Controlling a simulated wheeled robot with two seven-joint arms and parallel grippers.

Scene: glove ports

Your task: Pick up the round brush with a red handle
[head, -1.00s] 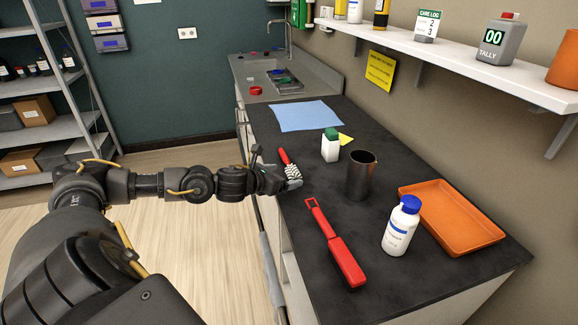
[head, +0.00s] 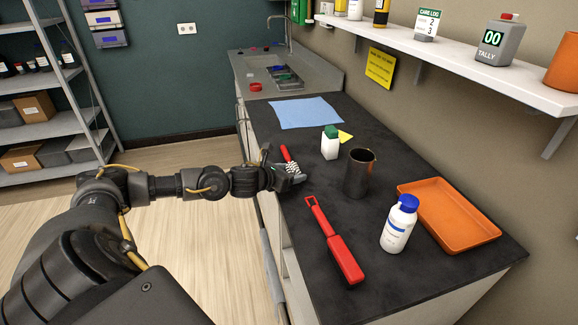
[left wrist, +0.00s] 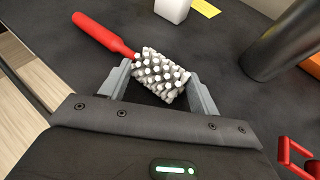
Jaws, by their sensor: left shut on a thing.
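The round brush has a red handle and a white bristled head; it shows in the head view (head: 287,156) and in the left wrist view (left wrist: 158,74). My left gripper (head: 293,174) is at the brush's near end. In the left wrist view my left gripper (left wrist: 163,92) has its grey fingers on either side of the bristled head, shut on it. The red handle points away from the gripper, to the upper left in the wrist view. The brush is at or just above the dark counter; I cannot tell which. My right gripper is not in view.
On the counter (head: 415,287) are a flat red brush (head: 335,243), a dark metal cup (head: 358,173), a white bottle with a blue cap (head: 399,224), an orange tray (head: 452,213), a green-capped white bottle (head: 330,146) and a blue cloth (head: 305,113). A shelf (head: 470,62) overhangs the right side.

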